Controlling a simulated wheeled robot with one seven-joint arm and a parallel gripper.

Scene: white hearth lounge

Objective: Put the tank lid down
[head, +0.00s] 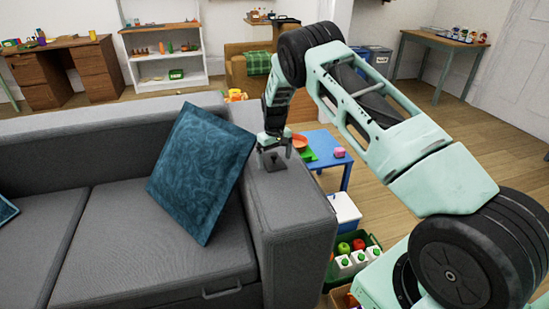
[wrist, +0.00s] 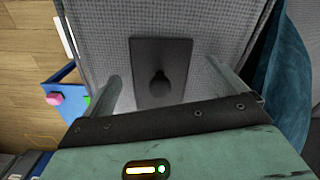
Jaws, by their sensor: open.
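The tank lid is a dark grey rectangular plate with a round black knob. It lies flat on the grey sofa's armrest; the lid (head: 275,163) shows in the head view and the lid (wrist: 175,55) also shows in the wrist view. My gripper (head: 273,145) is just above the lid in the head view. In the wrist view my gripper (wrist: 181,87) has its fingers spread wide, one on each side of the knob, with clear gaps. The jaws are open and empty. The gap in height between fingertips and lid is hard to tell.
A teal cushion (head: 202,172) leans on the sofa (head: 150,255) left of the armrest. Right of the armrest are a blue table (head: 327,143) with a pink item and an orange bowl, a white-and-blue box (head: 346,212), and a green crate (head: 372,240) with cartons and apples.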

